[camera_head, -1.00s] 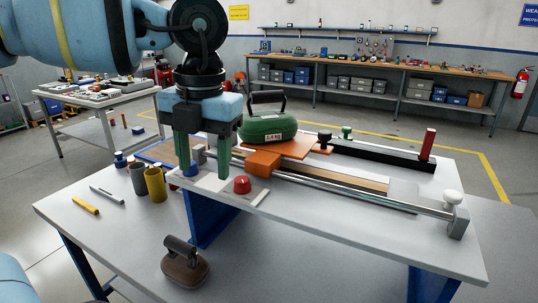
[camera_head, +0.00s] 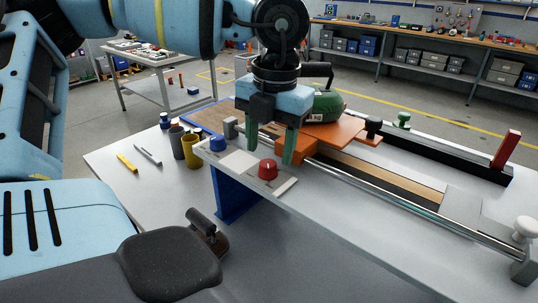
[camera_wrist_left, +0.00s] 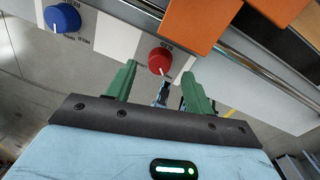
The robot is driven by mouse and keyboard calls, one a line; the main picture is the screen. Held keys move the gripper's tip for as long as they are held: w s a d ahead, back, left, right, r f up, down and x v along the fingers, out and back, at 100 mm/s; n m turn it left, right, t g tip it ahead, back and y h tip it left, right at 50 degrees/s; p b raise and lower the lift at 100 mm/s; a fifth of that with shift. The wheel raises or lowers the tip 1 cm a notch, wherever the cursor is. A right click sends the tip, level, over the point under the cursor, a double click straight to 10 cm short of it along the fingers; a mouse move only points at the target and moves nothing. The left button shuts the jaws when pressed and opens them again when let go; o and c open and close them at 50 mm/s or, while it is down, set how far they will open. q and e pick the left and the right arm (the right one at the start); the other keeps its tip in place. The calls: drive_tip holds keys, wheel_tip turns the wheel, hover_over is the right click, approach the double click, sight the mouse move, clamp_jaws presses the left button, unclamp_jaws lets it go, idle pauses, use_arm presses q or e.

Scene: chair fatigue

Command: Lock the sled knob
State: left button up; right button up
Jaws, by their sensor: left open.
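A red knob (camera_head: 268,169) with a white mark sits on a light plate at the near left end of the sled rig. A blue knob (camera_head: 218,144) sits on the plate to its left. My left gripper (camera_head: 270,153) points down with its green fingers apart, at the red knob. In the left wrist view the red knob (camera_wrist_left: 160,61) shows in the gap between the open fingertips (camera_wrist_left: 158,78), just beyond them; contact cannot be told. The blue knob (camera_wrist_left: 62,18) is off to the left there. My right gripper is out of view.
An orange sled block (camera_head: 330,135) rides on steel rails right behind the gripper, with a green weight (camera_head: 326,106) on it. Grey (camera_head: 176,138) and yellow (camera_head: 192,152) cups stand left of the plate. A white knob (camera_head: 525,228) is at the rails' right end.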

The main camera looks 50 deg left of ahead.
sight(269, 162)
use_arm(q)
wheel_tip(269, 162, down, 3)
drive_tip(key=shift+a+r, duration=0.1)
use_arm(e)
drive_tip(key=shift+w+r, duration=0.25)
drive_tip(key=shift+w, duration=0.25)
